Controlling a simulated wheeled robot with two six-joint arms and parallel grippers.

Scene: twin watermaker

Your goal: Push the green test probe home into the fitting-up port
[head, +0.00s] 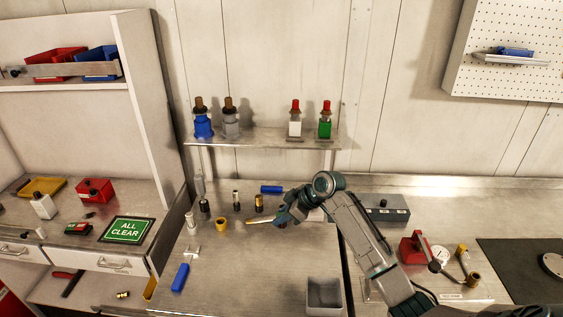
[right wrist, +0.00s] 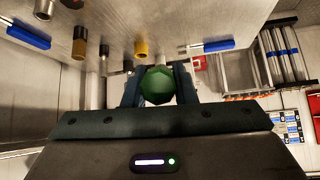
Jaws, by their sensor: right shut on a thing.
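My right gripper (head: 278,222) is low over the middle of the metal bench and is shut on the green test probe. In the right wrist view the green faceted end of the probe (right wrist: 158,86) sits between the two fingers (right wrist: 158,90). In the head view a thin brass-coloured rod (head: 258,221) points left from the fingertips, apparently part of the probe. A yellow ring-shaped fitting (head: 221,225) stands just left of the rod's tip, apart from it. I cannot tell which fitting is the fitting-up port. My left gripper is out of view.
Several dark and brass fittings (head: 237,202) stand behind. A blue-handled tool (head: 180,277) lies at the front left. A grey open bin (head: 324,295) is at the front. A shelf (head: 262,143) with bottles stands at the back. A grey box (head: 386,208) is to the right.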

